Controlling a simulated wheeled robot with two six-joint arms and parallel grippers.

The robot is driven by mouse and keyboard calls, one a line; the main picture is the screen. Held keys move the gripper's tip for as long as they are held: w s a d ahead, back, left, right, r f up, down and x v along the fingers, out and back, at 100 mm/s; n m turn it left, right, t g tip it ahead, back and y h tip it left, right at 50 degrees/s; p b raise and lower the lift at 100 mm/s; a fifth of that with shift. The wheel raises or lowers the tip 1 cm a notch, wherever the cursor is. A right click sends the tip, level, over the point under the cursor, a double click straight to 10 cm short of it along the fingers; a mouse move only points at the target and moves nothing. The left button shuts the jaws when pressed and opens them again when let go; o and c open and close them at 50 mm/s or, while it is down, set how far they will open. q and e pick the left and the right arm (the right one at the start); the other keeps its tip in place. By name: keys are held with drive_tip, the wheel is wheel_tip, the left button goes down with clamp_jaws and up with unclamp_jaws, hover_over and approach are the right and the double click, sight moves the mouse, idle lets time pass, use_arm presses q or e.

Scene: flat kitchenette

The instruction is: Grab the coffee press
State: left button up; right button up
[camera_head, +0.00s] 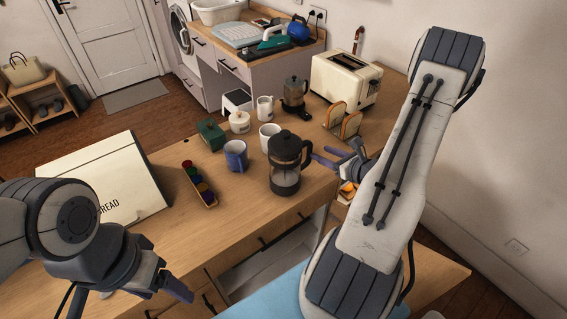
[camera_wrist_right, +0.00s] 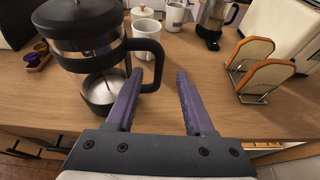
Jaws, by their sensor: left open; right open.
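The coffee press (camera_head: 285,163) stands upright on the wooden counter, with a glass body, a black lid and a black handle on its right side. In the right wrist view the coffee press (camera_wrist_right: 90,50) is at the upper left, its handle close to the left finger. My right gripper (camera_head: 338,158) is open beside the handle; in the wrist view my right gripper (camera_wrist_right: 156,90) has nothing between its fingertips. I cannot tell whether the left finger touches the handle. My left gripper (camera_head: 170,279) is open and empty, low in front of the counter, away from the press.
A blue mug (camera_head: 235,156), a white mug (camera_head: 269,137) and a capsule holder (camera_head: 199,186) stand near the press. A toast rack with bread (camera_wrist_right: 262,74) is to the right. A toaster (camera_head: 345,80) and moka pot (camera_head: 295,97) stand behind. A bread box (camera_head: 105,180) is left.

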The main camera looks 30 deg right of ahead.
sight(309, 149)
drive_tip(key=x, duration=0.1)
drive_tip(key=p+x, duration=0.1)
drive_tip(key=x, duration=0.3)
drive_tip(key=shift+a, duration=0.35)
drive_tip(key=p+x, duration=0.2)
drive_tip(key=x, duration=0.1)
drive_tip(key=p+x, duration=0.1)
drive_tip(key=shift+w+d+f, duration=0.2)
drive_tip(key=shift+d+f, duration=0.05)
drive_tip(key=shift+f, duration=0.1)
drive_tip(key=shift+w+f, duration=0.2)
drive_tip(key=shift+w, duration=0.05)
drive_tip(key=shift+c, duration=0.3)
clamp_jaws()
drive_tip(key=shift+r, duration=0.1)
